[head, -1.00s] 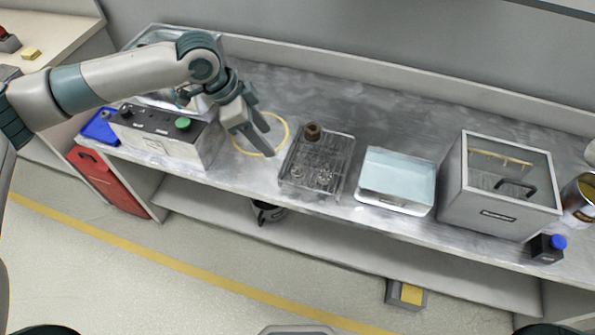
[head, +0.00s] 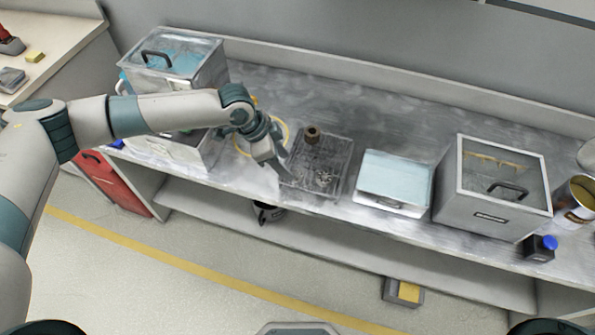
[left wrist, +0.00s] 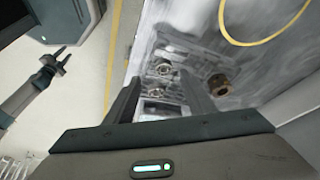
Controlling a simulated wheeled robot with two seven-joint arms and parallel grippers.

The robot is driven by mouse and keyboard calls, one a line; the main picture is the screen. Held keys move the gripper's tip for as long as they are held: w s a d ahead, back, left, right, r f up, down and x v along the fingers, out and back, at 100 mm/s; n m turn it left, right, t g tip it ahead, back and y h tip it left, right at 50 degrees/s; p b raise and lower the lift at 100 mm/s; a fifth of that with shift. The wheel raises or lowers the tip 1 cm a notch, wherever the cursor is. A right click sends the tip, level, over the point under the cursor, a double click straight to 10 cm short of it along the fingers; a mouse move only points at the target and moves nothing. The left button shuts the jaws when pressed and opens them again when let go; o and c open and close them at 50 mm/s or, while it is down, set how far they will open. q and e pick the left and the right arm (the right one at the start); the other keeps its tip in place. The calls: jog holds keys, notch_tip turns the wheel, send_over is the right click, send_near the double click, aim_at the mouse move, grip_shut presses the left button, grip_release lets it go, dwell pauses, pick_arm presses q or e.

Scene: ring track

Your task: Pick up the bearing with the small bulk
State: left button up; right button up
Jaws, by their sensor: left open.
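A clear shallow tray (head: 338,170) sits on the metal bench. A tall brown ring-shaped part (head: 312,134) stands at its back; it also shows in the left wrist view (left wrist: 220,85). Small shiny bearings (head: 322,178) lie in the tray's front part. In the left wrist view one bearing (left wrist: 164,69) and another bearing (left wrist: 155,91) show between the fingers; which is smaller I cannot tell. My left gripper (head: 282,166) is open and empty, above the tray's left edge, fingers pointing down; it also shows in the left wrist view (left wrist: 163,98).
A yellow ring (head: 286,127) lies on the bench behind my left gripper. A scale with a pale blue top (head: 396,176) and a glass-topped box (head: 492,195) stand right of the tray. A lidded tank (head: 175,62) stands left. The bench behind the tray is clear.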

aim_at(297, 173)
pick_arm(q)
jog(key=shift+x, duration=0.75)
jog(key=shift+w+d+f+p, duration=0.3)
jog(key=shift+d+f+p, duration=0.15)
jog(key=shift+f+p, duration=0.35)
jog(key=shift+p+x, duration=0.45)
jog(key=shift+x, duration=0.5)
jog(key=shift+w+d+f, duration=0.25)
jog(key=shift+f, duration=0.45)
jog(key=c, duration=1.2)
